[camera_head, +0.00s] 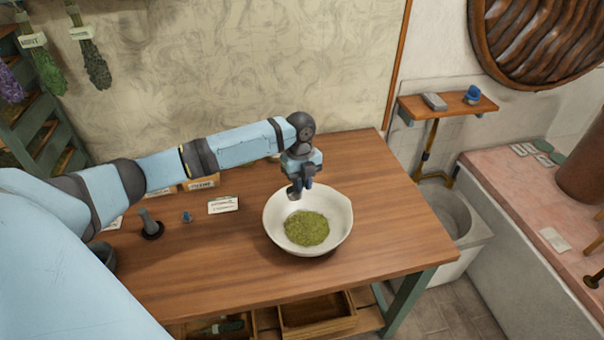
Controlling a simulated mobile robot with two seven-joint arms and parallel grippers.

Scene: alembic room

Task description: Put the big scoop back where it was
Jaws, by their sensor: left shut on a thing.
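My left gripper (299,187) points down over the back left part of a white bowl (340,203). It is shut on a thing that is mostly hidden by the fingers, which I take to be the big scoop. Only a small grey part shows below the fingers, and I cannot tell whether it touches the bowl. A heap of green dried herb (306,229) lies in the bowl. My right gripper is not in view.
The bowl stands on a wooden table (390,215). To its left are a white card (223,205), a small blue thing (187,216) and a grey upright thing on a dark round base (150,223). Labelled boxes (203,182) stand behind. The table's right side is clear.

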